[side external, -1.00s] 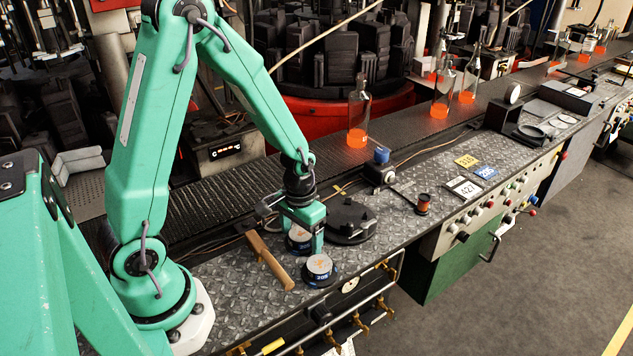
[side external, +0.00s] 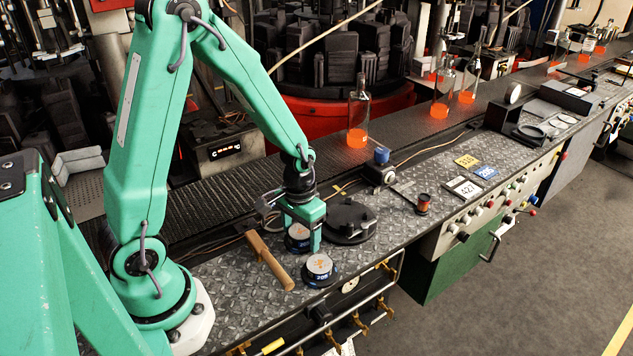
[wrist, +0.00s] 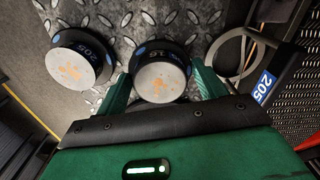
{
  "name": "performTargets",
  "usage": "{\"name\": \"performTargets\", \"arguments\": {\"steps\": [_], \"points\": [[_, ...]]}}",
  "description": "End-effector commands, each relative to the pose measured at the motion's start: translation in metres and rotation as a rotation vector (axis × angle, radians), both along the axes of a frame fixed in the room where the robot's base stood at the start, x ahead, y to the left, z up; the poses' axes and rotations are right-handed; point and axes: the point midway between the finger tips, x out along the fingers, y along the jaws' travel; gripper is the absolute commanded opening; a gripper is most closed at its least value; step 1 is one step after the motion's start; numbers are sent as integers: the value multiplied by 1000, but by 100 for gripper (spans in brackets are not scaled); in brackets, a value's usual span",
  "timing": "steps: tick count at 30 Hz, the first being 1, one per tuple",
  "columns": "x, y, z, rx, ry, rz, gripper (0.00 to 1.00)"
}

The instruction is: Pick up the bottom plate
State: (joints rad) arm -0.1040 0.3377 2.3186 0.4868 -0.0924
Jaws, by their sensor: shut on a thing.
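A round bottom plate (side external: 298,241) with a pale, orange-stained top and dark rim sits between the fingers of my gripper (wrist: 163,85). Its rim number, partly visible in the wrist view (wrist: 160,82), seems to end in 16. My gripper, also in the side view (side external: 302,240), is shut on this plate, with a green finger on either side. It is at or very near the bench surface; I cannot tell whether it is clear of it. A second, similar plate marked 205 (side external: 320,268) stands apart on the bench, at left in the wrist view (wrist: 77,60).
A wooden-handled hammer (side external: 272,264) lies left of the plates. A black round mould part (side external: 350,220) stands close on the right. The diamond-plate bench (side external: 400,205) has number tags farther right. Bottles with glowing orange bases (side external: 358,120) stand on the conveyor behind.

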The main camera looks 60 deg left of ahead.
Motion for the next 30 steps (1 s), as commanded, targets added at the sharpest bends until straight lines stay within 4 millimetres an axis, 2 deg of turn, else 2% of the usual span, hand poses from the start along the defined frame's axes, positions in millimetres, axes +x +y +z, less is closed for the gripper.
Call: {"name": "performTargets", "arguments": {"steps": [11,21,30], "points": [[1,-2,37,1,-9,-2,38],[-22,-52,68,0,-8,-6,38],[-38,-86,90,-1,-7,-5,38]]}}
